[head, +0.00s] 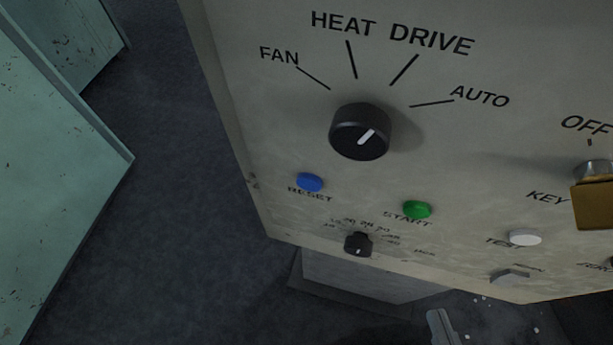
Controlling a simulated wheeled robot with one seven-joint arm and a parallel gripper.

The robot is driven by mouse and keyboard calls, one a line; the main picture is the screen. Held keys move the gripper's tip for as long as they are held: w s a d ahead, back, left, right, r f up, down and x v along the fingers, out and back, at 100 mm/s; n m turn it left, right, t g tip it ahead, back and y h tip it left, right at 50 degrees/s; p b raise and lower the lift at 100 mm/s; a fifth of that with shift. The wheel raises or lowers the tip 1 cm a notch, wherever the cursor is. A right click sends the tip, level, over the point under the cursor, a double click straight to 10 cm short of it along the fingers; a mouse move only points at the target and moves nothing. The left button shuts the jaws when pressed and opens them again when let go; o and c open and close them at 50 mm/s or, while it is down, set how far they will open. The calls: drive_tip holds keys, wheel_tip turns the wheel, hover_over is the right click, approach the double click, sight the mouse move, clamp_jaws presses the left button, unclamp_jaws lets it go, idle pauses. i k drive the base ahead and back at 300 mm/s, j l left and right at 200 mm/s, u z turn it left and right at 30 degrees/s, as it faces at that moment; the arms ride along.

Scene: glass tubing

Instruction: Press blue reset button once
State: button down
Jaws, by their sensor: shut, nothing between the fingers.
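The blue reset button (310,182) is a small round cap on the grey control panel (270,110), above the label RESET. It stands out from the panel face, and nothing covers it. What looks like the pale grey tip of my gripper (440,326) shows at the bottom edge, right of centre. It is below the panel's lower edge, well below and to the right of the blue button, and apart from it. The fingers are shut and hold nothing. The rest of my gripper is cut off by the frame.
A green START button (417,210) and a white TEST button (525,237) sit right of the blue one. A big black knob (361,131) is above, a small knob (358,244) below. Green cabinets (60,170) stand left.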

sight(309, 182)
drive_tip(key=u, duration=2.15)
drive_tip(key=k, duration=0.85)
